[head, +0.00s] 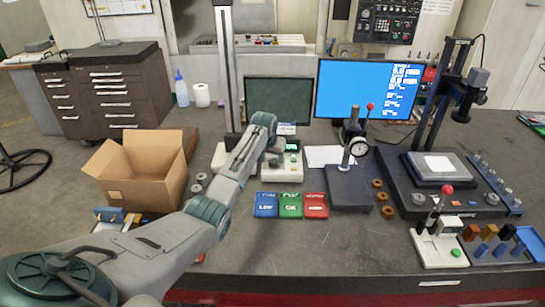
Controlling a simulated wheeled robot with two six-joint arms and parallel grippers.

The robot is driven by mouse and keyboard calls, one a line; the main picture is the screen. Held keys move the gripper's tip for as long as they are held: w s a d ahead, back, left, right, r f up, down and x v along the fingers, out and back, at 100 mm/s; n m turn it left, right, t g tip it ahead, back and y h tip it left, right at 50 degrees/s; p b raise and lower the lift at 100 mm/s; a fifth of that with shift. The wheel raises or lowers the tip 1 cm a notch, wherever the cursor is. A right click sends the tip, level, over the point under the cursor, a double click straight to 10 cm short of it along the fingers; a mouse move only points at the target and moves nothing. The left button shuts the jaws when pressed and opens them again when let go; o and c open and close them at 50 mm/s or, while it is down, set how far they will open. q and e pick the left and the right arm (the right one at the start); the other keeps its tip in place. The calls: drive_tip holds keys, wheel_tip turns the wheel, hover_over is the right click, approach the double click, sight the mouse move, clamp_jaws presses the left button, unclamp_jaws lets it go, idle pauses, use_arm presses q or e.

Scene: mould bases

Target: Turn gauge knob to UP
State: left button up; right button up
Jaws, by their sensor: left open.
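A gauge stand with a tall grey column (228,70) stands at the back centre, and a pale base unit (291,168) is at its foot. My left arm reaches across from the lower left. My left gripper (274,158) is at this pale unit, open, and covers part of it. A round dial gauge (359,149) hangs on a second stand with a dark base (350,188), to the right of my gripper and apart from it.
Blue (266,205), green (290,205) and red (315,206) trays lie in front of the pale unit. An open cardboard box (140,185) is at left. A camera stand (440,205) is at right. The front middle of the table is clear.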

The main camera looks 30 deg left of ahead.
sight(273, 163)
use_arm(q)
drive_tip(key=shift+x, duration=1.45)
drive_tip(key=c, duration=1)
